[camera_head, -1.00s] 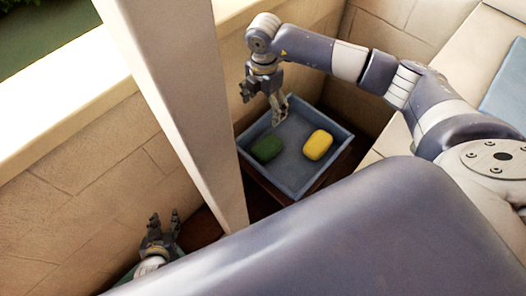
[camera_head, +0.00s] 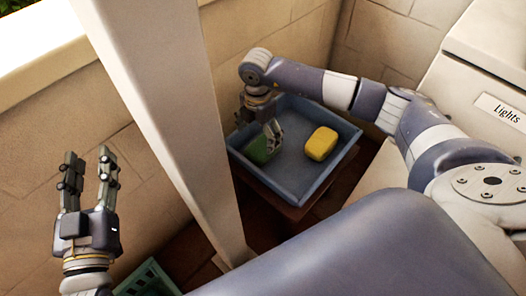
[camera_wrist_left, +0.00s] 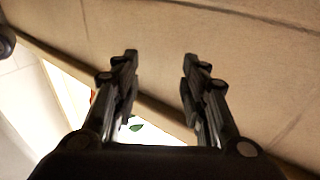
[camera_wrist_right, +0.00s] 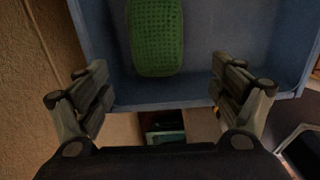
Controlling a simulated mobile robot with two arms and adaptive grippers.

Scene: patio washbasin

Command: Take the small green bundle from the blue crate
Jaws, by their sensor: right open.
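The small green bundle (camera_head: 258,151) lies in the left part of the blue crate (camera_head: 297,168). My right gripper (camera_head: 259,128) is at the crate's left side, over the bundle, and partly hides it in the head view. In the right wrist view the green bundle (camera_wrist_right: 157,38) shows a knobbly surface and lies ahead of the open fingers, between their lines, close to the crate wall (camera_wrist_right: 195,92). The fingers hold nothing. My left gripper (camera_head: 88,172) is raised at the left, fingers up, open and empty; its spread fingers also show in the left wrist view (camera_wrist_left: 160,75).
A yellow bundle (camera_head: 321,144) lies in the crate right of the green one. A pale post (camera_head: 160,110) stands between my left gripper and the crate. A green basket (camera_head: 148,280) is at the bottom left. A "Lights" label (camera_head: 502,111) is at the right.

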